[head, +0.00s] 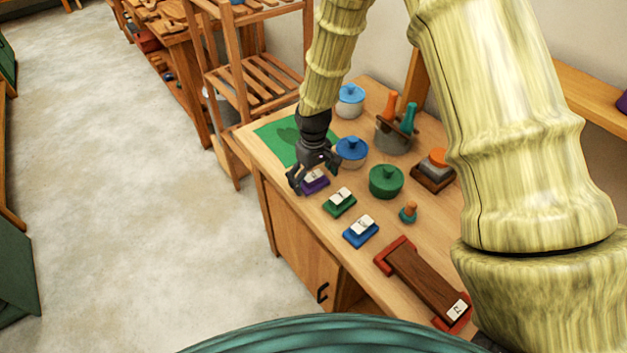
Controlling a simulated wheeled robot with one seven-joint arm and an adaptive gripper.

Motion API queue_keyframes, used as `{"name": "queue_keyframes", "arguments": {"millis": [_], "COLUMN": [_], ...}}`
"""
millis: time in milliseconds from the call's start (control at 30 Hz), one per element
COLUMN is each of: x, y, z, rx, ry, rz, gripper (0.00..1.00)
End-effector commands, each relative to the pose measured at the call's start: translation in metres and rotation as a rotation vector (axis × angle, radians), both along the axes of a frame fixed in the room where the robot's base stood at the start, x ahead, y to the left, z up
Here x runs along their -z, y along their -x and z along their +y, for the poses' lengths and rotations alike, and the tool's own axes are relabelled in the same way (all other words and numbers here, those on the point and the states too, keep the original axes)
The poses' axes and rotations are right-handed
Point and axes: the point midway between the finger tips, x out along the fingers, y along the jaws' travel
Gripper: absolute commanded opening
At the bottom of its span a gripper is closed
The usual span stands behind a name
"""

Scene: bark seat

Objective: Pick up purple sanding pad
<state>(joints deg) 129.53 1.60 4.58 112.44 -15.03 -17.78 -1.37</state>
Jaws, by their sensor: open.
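The purple sanding pad (316,184) lies on the wooden bench top near its front edge, with a white piece on top. My gripper (312,187) is open and points down at the pad, with its dark fingers just over or around it. The fingers partly cover the pad. I cannot tell whether they touch it.
A green pad (338,207) and a blue pad (360,235) lie in a row nearby. Behind are a blue-lidded pot (351,150), a green pot (386,181) and a green mat (282,143). A red-ended brown tray (425,282) lies at the near end.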

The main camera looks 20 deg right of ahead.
Motion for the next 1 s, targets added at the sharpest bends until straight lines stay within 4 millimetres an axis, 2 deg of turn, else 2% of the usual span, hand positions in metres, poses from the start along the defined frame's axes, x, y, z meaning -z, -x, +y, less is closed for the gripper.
{"name": "queue_keyframes", "arguments": {"millis": [133, 167, 400, 433, 767, 1000], "x": [0.000, 0.000, 0.000, 0.000, -0.002, -0.020], "y": [0.000, 0.000, 0.000, 0.000, 0.000, -0.001], "z": [0.000, 0.000, 0.000, 0.000, 0.000, 0.000], "rx": [0.000, 0.000, 0.000, 0.000, 0.000, -0.001], "ry": [0.000, 0.000, 0.000, 0.000, 0.000, 0.000], "rz": [0.000, 0.000, 0.000, 0.000, 0.000, -0.003], "gripper": [1.00, 0.96, 0.53, 0.51, 0.51, 0.51]}}
